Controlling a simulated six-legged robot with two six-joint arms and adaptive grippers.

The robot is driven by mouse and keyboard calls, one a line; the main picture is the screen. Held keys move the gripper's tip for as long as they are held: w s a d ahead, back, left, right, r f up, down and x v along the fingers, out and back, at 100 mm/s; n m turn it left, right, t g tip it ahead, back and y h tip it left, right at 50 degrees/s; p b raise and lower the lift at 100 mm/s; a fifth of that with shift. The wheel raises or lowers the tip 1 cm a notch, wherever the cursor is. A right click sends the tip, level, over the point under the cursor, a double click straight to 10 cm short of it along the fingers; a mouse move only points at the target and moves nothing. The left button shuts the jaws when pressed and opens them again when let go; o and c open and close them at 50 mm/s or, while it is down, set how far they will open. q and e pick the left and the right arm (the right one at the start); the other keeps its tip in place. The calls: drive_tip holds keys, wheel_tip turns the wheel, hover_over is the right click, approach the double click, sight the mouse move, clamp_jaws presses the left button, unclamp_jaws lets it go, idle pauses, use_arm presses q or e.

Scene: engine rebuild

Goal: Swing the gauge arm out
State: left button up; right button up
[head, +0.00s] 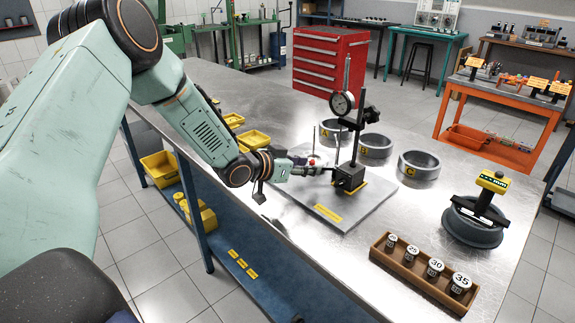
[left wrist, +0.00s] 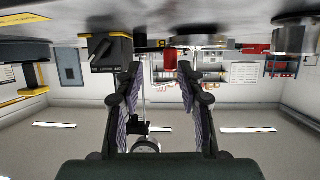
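The gauge stand has a black base (head: 349,178) on a grey plate (head: 372,207) with a yellow label. Its upright post carries a black clamp and a round dial gauge (head: 342,103). My left gripper (head: 325,171) is low over the plate, just left of the base. In the left wrist view, which looks upside down, the left gripper's fingers (left wrist: 158,70) are apart. A small red part (left wrist: 170,60) appears between the fingertips, beyond them; I cannot tell whether they touch it. The base (left wrist: 110,52) stands beside one finger, and the dial (left wrist: 146,146) is partly hidden.
Metal rings (head: 419,164) marked with letters stand behind and right of the stand. A wooden rack (head: 411,280) of numbered pieces and a dark round fixture (head: 472,226) with a yellow-topped handle are at the right. Yellow bins (head: 254,139) line the left edge. Bare metal lies between.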

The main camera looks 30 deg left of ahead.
use_arm(q)
drive_tip(key=v, duration=0.5)
drive_tip(key=shift+s+a+r, duration=0.15)
drive_tip(key=shift+s+r, duration=0.1)
drive_tip(key=shift+s, duration=0.05)
drive_tip(key=shift+v, duration=1.6)
drive_tip(key=shift+f, duration=0.1)
